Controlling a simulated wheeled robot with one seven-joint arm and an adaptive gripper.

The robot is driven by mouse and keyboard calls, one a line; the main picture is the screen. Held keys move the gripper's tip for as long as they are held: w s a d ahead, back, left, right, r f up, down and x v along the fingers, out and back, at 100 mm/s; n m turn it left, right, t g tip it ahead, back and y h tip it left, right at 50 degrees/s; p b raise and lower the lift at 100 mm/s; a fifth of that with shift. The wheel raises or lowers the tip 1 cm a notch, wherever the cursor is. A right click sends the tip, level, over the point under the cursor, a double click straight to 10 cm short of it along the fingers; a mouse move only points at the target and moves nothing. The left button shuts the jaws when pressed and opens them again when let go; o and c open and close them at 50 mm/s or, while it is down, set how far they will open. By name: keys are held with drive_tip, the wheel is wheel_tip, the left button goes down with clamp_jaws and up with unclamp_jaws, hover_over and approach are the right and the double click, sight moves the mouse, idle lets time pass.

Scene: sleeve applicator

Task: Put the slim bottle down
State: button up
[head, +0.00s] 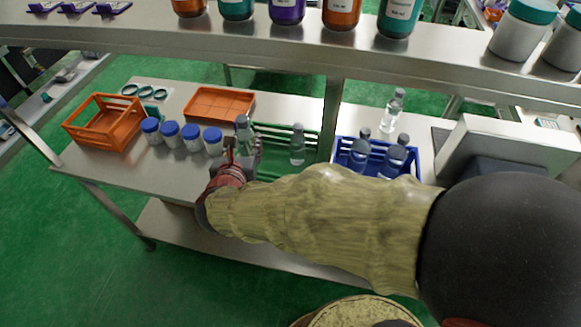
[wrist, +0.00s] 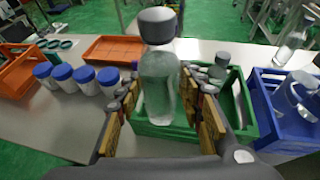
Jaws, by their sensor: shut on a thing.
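My gripper (wrist: 165,98) is shut on a clear slim bottle (wrist: 158,75) with a grey cap, held about upright between the fingers. In the head view the held bottle (head: 243,131) shows above my gripper (head: 246,152), at the left end of the green crate (head: 312,142). In the wrist view it overlaps the green crate (wrist: 240,106); I cannot tell whether its base is inside or above it. Another grey-capped bottle (head: 297,149) stands in the green crate, right of the held one. My arm hides the crate's front.
A blue crate (head: 343,148) with bottles stands right, a clear bottle (head: 391,114) behind it. Several blue-lidded jars (head: 171,136) stand left, near an orange tray (head: 220,91) and orange crate (head: 104,137). A shelf (head: 290,55) with bottles runs overhead. Table front left is clear.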

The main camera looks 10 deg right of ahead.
drive_tip(key=shift+w+d+f+b, duration=0.8)
drive_tip(key=shift+w+f+b, duration=0.4)
drive_tip(key=shift+w+f, duration=0.95)
drive_tip(key=shift+w+d+f+b, duration=0.75)
drive_tip(key=shift+w+f+b, duration=0.45)
drive_tip(key=shift+w+f, duration=1)
drive_tip(key=shift+w+d+f+b, duration=0.8)
drive_tip(key=shift+w+f+b, duration=0.4)
drive_tip(key=shift+w+f, duration=0.95)
drive_tip(key=shift+f, duration=0.15)
drive_tip(key=o, duration=1.3)
drive_tip(key=shift+s, duration=0.1)
drive_tip(key=shift+o, duration=0.5)
